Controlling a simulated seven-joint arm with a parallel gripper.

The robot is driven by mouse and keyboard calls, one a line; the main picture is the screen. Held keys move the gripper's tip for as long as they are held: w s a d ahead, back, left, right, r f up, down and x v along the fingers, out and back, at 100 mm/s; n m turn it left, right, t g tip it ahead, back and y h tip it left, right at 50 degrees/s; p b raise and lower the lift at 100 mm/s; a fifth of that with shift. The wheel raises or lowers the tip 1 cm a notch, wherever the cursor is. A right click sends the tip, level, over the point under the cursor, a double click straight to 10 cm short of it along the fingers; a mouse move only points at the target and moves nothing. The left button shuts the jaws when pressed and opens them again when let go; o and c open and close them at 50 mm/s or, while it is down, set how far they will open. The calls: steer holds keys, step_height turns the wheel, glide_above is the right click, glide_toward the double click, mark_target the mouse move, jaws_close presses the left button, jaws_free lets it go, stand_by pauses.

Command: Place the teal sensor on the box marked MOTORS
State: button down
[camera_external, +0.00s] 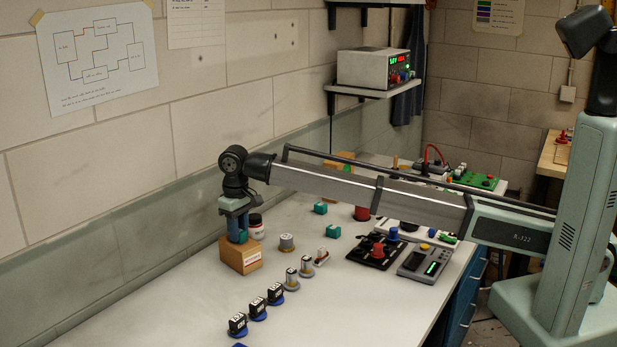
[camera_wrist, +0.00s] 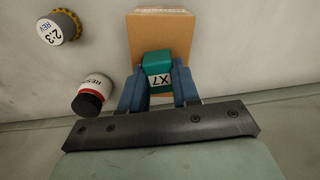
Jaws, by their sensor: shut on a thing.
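A tan box (camera_external: 240,257) stands on the bench near the wall in the external view. Its red-and-white front label is too small to read surely. My gripper (camera_external: 238,236) points down over this box, its fingertips at about the height of its top. In the wrist view my gripper (camera_wrist: 158,85) is shut on a teal sensor (camera_wrist: 157,62) marked X7, with a blue finger on each side. The tan box (camera_wrist: 160,22) lies directly beneath the sensor. I cannot tell whether the sensor touches the box top. In the external view the fingers mostly hide the sensor.
A black-lidded jar (camera_external: 256,226) stands close behind the box, and a grey gear-like part (camera_external: 287,243) to its right. A row of small black modules (camera_external: 257,308) stands in front. The bench's left front is clear.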

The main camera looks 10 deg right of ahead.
steer(key=c, duration=0.8)
jaws_free()
steer(key=shift+o, duration=0.2)
steer(key=shift+r, duration=0.15)
step_height(320, 180, up, 12)
